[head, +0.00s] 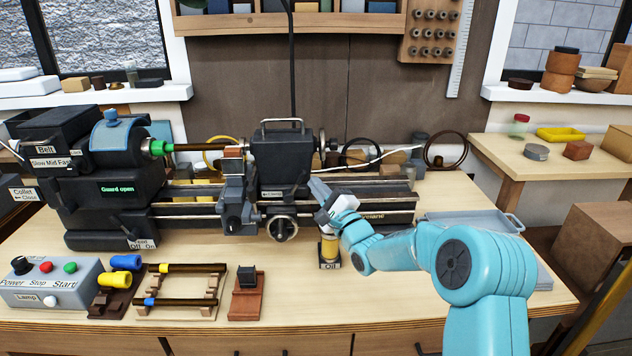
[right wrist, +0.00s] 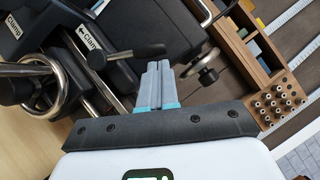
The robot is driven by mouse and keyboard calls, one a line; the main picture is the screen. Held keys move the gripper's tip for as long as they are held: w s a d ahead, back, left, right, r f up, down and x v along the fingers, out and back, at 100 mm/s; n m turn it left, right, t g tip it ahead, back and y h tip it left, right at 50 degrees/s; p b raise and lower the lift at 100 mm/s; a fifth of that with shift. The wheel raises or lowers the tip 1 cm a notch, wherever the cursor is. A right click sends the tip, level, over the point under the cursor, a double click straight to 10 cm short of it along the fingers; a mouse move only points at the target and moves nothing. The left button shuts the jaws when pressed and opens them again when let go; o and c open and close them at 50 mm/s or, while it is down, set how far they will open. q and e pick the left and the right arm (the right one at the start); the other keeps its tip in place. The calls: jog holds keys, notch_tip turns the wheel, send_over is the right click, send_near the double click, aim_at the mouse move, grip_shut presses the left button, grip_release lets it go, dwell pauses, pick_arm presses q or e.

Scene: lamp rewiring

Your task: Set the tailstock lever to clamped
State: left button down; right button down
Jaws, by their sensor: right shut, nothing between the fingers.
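The dark tailstock (head: 283,160) with a grey top handle stands on the lathe bed, a small clamp label on its lower front. In the right wrist view a lever (right wrist: 125,54) with a black grip sticks out beside a white "Clamp" label with an arrow (right wrist: 90,40). I cannot tell whether the lever is at its clamped position. My right gripper (head: 317,188) is shut and empty, just right of the tailstock. Its closed fingers (right wrist: 156,72) show close to the lever's grip end; contact cannot be told. My left gripper is out of view.
The handwheel (head: 283,228) sits low on the lathe front. A yellow oil container (head: 329,249) stands below my right gripper. A grey tray (head: 470,222) lies to the right. A wooden rack (head: 217,293) and control box (head: 50,284) occupy the front left.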

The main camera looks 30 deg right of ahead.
aim_at(304, 173)
jog(key=shift+w+a+r, duration=0.1)
jog(key=shift+w, duration=0.2)
jog(key=shift+s+a+r, duration=0.1)
jog(key=shift+r+n, duration=0.1)
jog(key=shift+n, duration=0.2)
jog(key=shift+a+r+n+g, duration=0.2)
jog(key=shift+r+n+g, duration=0.1)
jog(key=shift+n, duration=0.1)
jog(key=shift+w+a+r+n+g+y+p, duration=0.45)
jog(key=shift+r+n+p, duration=0.2)
jog(key=shift+n, duration=0.25)
jog(key=w+a+r+n+g+p, duration=0.1)
jog(key=w+a+n+g+p, duration=0.2)
jog(key=a+n+g, duration=0.1)
jog(key=shift+w+a+n, duration=0.2)
jog(key=shift+a+n, duration=0.5)
jog(key=shift+n, duration=0.5)
